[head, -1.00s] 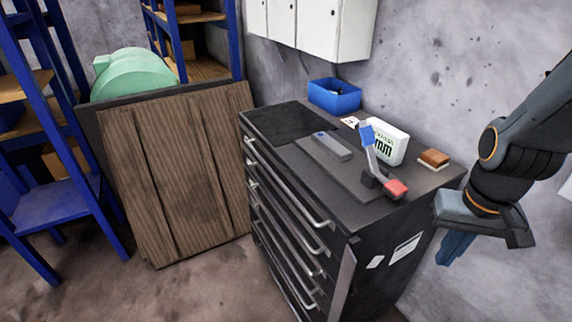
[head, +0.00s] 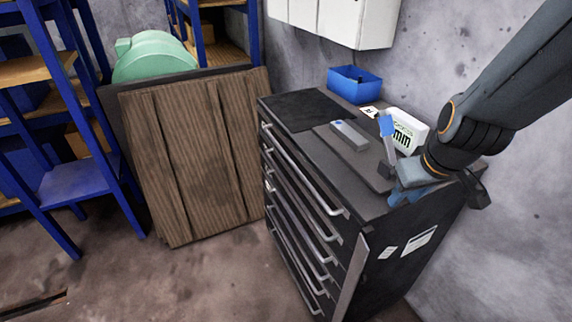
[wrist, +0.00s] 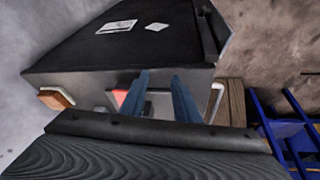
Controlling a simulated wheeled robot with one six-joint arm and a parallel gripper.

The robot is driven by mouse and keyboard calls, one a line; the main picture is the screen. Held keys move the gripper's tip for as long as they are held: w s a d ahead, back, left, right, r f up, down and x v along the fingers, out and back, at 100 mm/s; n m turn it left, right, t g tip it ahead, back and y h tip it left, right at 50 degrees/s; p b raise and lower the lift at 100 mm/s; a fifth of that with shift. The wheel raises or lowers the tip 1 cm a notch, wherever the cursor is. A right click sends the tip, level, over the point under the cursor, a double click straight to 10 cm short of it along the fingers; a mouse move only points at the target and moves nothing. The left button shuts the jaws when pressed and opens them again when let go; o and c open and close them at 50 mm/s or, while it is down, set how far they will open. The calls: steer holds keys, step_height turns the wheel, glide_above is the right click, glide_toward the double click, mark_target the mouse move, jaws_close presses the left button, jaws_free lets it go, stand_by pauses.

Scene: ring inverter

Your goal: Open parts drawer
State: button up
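The black drawer cabinet (head: 425,225) stands against the wall in the head view, with several stacked drawers (head: 300,215) on its left-facing front. Each has a long silver handle; the top drawer handle (head: 305,172) runs just below the worktop. All drawers look closed. My gripper (head: 407,194) is over the cabinet's near right corner, to the right of the handles and apart from them. In the wrist view its two blue fingers (wrist: 160,85) are spread with nothing between them. The cabinet's labelled side (wrist: 130,55) shows beyond them; the drawer fronts are not clear there.
On the worktop are a blue bin (head: 355,86), a grey device (head: 349,135), a white box (head: 408,131) and a blue-ended tool (head: 388,145). Wooden boards (head: 200,160) lean left of the cabinet, beside blue shelving (head: 75,180). Floor (head: 190,285) before the drawers is clear.

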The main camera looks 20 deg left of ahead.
steer(key=w+a+n, duration=0.1)
steer(key=a, duration=0.2)
steer(key=w+a+r+n+t, duration=0.1)
steer(key=a, duration=0.2)
steer(key=w+a+r+n+t+y, duration=0.1)
steer(key=w+a+n, duration=0.1)
steer(key=a, duration=0.1)
steer(key=w+a+r+n+t+y, duration=0.25)
steer(key=a+n, duration=0.25)
steer(key=a, duration=0.6)
steer(key=w+a+f+b, duration=0.1)
steer(key=a, duration=0.1)
steer(key=w+a+f+n+t+b, duration=0.1)
steer(key=a+f+b, duration=0.1)
steer(key=w+a+f+t+h+b, duration=0.1)
steer(key=a, duration=0.1)
steer(key=shift+w+f+t, duration=0.2)
steer(key=shift+f+t, duration=0.05)
steer(key=shift+f, duration=0.1)
steer(key=s+a+f+n+t+h+b, duration=0.2)
steer(key=a+f+t+b, duration=0.15)
steer(key=f+b, duration=0.2)
steer(key=s+a+f+n+t+h+b, duration=0.2)
steer(key=s+f+t+b, duration=0.1)
steer(key=f+t+b, duration=0.25)
steer(key=w+r, duration=0.1)
steer(key=w, duration=0.7)
steer(key=shift+r+g, duration=0.3)
jaws_close()
